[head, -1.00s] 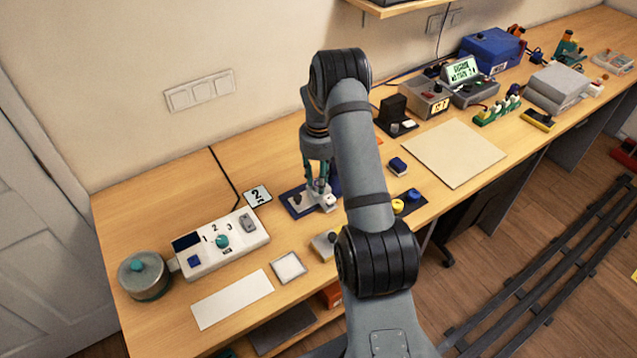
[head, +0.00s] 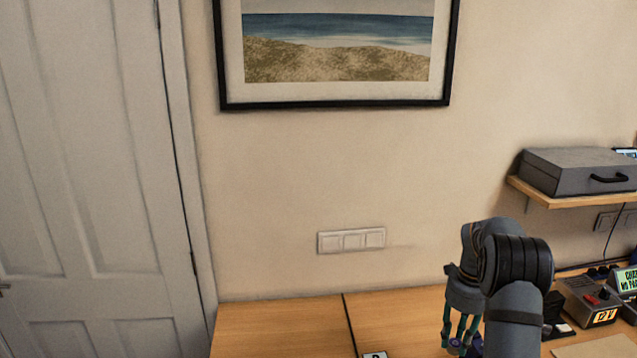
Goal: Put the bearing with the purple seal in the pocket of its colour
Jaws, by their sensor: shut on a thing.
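My gripper (head: 462,346) hangs above the wooden bench near the bottom edge of the head view, its greenish fingers pointing down. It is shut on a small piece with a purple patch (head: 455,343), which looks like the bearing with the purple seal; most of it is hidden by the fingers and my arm. The pockets are not in view, as the bench below the gripper is cut off by the picture's lower edge.

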